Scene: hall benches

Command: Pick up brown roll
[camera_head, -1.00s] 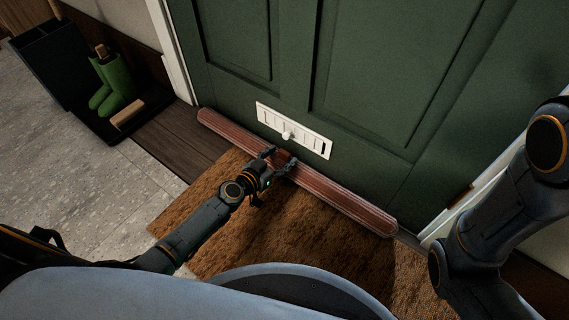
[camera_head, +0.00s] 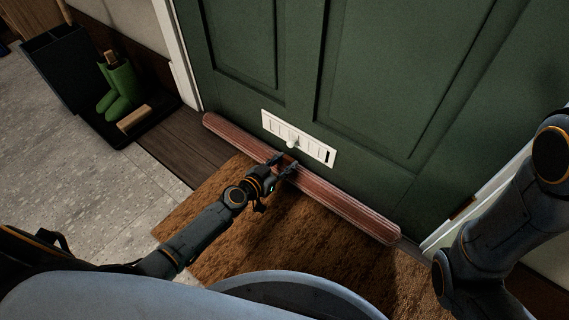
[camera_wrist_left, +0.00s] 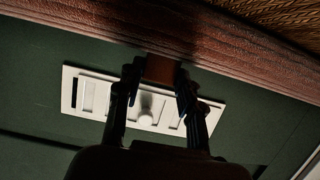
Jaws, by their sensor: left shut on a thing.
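The brown roll (camera_head: 340,205) is a long reddish-brown draught stopper lying along the foot of the green door. It also crosses the top of the left wrist view (camera_wrist_left: 225,45). My left gripper (camera_head: 285,166) is at the middle of the roll, with a finger on either side. In the left wrist view its fingers (camera_wrist_left: 160,72) are shut on a brown part of the roll. The fingers hide a short stretch of it. My right arm shows at the right edge, but its gripper is out of view.
The green door (camera_head: 400,80) has a white vent plate (camera_head: 312,144) with a knob just above the roll. A brown mat (camera_head: 225,240) lies in front. Green boots (camera_head: 122,85) and a wooden-backed brush (camera_head: 134,118) are on a black tray at the left.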

